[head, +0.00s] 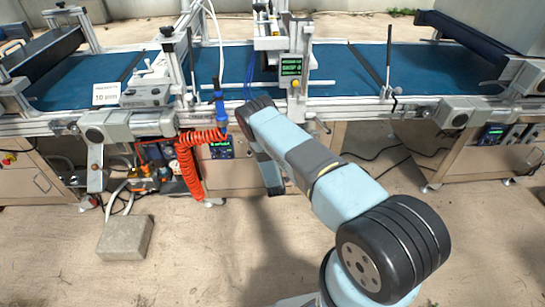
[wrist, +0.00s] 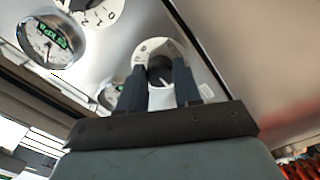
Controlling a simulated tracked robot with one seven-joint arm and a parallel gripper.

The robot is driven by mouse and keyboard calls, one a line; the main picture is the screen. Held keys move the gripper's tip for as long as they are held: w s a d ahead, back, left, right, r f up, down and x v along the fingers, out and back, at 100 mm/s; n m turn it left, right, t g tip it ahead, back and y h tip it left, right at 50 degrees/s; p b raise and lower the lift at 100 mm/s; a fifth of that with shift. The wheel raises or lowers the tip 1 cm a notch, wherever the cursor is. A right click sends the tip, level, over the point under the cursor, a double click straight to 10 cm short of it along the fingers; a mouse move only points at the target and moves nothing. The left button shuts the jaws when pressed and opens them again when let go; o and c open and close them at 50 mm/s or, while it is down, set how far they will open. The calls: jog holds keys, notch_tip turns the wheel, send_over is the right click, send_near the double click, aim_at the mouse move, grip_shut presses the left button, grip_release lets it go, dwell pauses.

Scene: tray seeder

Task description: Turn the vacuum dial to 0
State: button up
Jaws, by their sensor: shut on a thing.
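In the wrist view, a black dial knob (wrist: 160,68) sits on a pale round scale plate on a light grey panel. My gripper (wrist: 160,84) has its two dark fingers on either side of this knob and is shut on it. The fingers cover part of the knob and scale, so I cannot read the setting or name the dial. A second dial (wrist: 98,12) with printed digits is cut off at the top left. In the head view my arm reaches to the machine's front, and its own links hide the gripper and the gripped dial.
A round gauge (wrist: 46,42) with a green label is left of the gripped knob, and a smaller one (wrist: 111,94) is partly behind the left finger. An orange coiled hose (head: 187,165) hangs left of my arm. A concrete block (head: 126,237) lies on the floor.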

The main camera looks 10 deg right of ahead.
jog(key=shift+s+a+f+n, duration=0.15)
jog(key=shift+a+n, duration=0.1)
jog(key=shift+n, duration=0.35)
jog(key=o, duration=1)
jog(key=shift+d, duration=0.15)
jog(key=shift+o, duration=0.2)
jog(key=s+a, duration=0.1)
jog(key=s, duration=1.2)
jog(key=shift+s+a, duration=0.25)
jog(key=shift+s, duration=0.05)
